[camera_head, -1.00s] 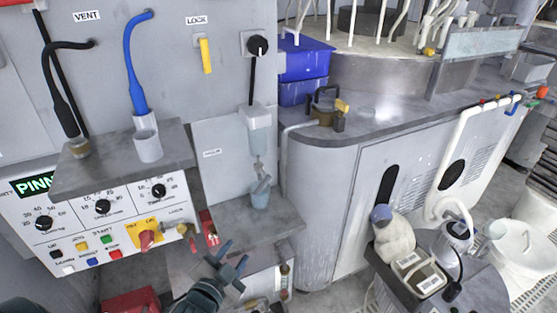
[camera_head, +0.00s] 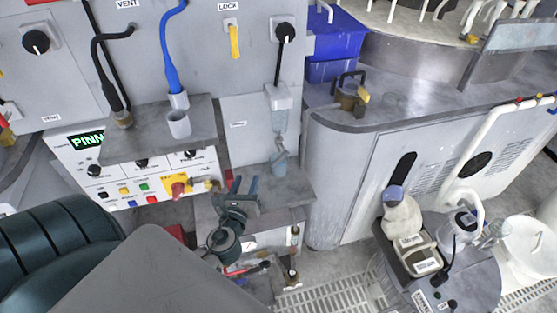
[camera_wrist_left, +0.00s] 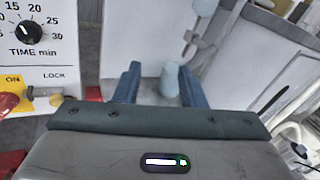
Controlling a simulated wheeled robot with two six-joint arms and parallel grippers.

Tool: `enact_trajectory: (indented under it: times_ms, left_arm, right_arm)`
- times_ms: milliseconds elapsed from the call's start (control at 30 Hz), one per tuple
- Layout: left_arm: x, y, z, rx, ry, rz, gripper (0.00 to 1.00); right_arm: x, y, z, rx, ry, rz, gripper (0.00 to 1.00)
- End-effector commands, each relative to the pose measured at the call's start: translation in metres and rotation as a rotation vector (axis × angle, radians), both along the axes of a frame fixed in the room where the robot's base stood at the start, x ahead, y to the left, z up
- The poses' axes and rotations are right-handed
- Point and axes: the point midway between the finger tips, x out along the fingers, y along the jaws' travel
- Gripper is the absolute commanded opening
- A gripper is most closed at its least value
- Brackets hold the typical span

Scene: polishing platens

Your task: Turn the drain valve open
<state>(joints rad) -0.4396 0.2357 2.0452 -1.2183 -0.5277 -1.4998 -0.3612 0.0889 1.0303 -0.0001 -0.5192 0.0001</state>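My left gripper (camera_head: 242,187) is in front of the grey cabinet, near the small shelf. Its two fingers stand apart and nothing is between them; the left wrist view also shows the open fingers (camera_wrist_left: 160,84). A pale blue cup (camera_wrist_left: 170,79) shows beyond them, and in the head view the cup (camera_head: 278,160) is just right of the gripper. A red lever (camera_head: 250,268) lies low beneath the gripper, beside small fittings (camera_head: 292,275). I cannot tell for sure which fitting is the drain valve. My right gripper is not in view.
A control panel with a red knob (camera_head: 178,190) on a yellow plate is left of the gripper. A grey shelf (camera_head: 150,140) juts out above it. A round side table (camera_head: 470,290) with bottles stands at right. Floor grating (camera_head: 325,296) lies between.

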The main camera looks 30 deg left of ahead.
Motion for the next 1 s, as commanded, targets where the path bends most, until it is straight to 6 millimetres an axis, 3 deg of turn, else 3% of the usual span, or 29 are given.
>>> enact_trajectory:
  times_ms: [33, 200, 333, 567, 1000]
  left_arm:
    - [0.008, -0.005, -0.002, 0.145, 0.032, -0.054, 0.37]
    - [0.023, -0.022, -0.012, 0.55, 0.124, -0.204, 0.37]
    - [0.028, -0.029, -0.019, 0.712, 0.159, -0.262, 0.37]
    - [0.045, -0.029, -0.019, 0.762, 0.168, -0.277, 0.37]
    - [0.119, -0.018, -0.02, 0.757, 0.168, -0.276, 0.37]
  right_arm:
    - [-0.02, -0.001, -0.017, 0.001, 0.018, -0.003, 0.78]
    - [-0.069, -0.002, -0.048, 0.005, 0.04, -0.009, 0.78]
    - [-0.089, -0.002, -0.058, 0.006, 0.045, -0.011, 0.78]
    - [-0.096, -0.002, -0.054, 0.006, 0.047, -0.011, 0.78]
    - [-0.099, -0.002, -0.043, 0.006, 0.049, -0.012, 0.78]
